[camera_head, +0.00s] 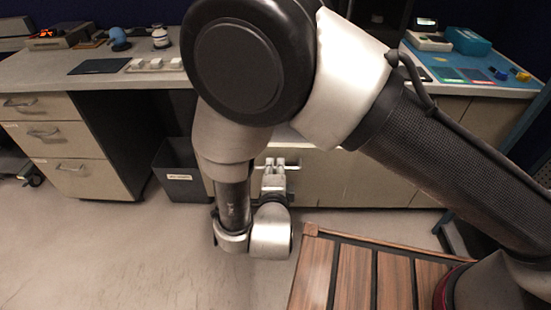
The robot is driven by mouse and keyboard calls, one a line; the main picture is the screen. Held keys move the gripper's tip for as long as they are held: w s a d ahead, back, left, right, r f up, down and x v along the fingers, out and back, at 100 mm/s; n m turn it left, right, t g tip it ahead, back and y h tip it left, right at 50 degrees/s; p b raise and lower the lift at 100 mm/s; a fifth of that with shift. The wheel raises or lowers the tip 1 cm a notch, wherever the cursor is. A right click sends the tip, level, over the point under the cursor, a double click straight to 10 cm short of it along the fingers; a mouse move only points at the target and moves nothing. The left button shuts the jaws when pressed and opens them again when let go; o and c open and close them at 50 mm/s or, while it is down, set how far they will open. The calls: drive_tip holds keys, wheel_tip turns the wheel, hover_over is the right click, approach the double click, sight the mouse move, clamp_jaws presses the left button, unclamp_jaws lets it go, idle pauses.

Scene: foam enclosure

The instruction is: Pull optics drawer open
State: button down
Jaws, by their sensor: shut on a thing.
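My gripper (272,172) is in front of the light cabinet front (335,178) under the bench, right of the dark bin. Its fingers point away from me and are shut on a silvery drawer handle (289,165), of which only the ends show beside the fingers. My arm covers most of the drawer front above and left of the gripper. How far the drawer stands out cannot be told. No label naming the optics drawer is readable.
A dark bin (181,177) stands left of my wrist. A drawer cabinet (68,150) with several handles is farther left. A slatted wooden top (345,268) is at the front right. The floor (110,240) at the front left is clear.

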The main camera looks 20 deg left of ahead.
drive_tip(key=shift+f+v, duration=0.25)
drive_tip(key=shift+v, duration=0.9)
drive_tip(key=shift+f+v, duration=0.2)
drive_tip(key=shift+v, duration=0.95)
drive_tip(key=shift+s, duration=0.1)
drive_tip(key=c, duration=1.5)
unclamp_jaws()
drive_tip(key=shift+c, duration=0.2)
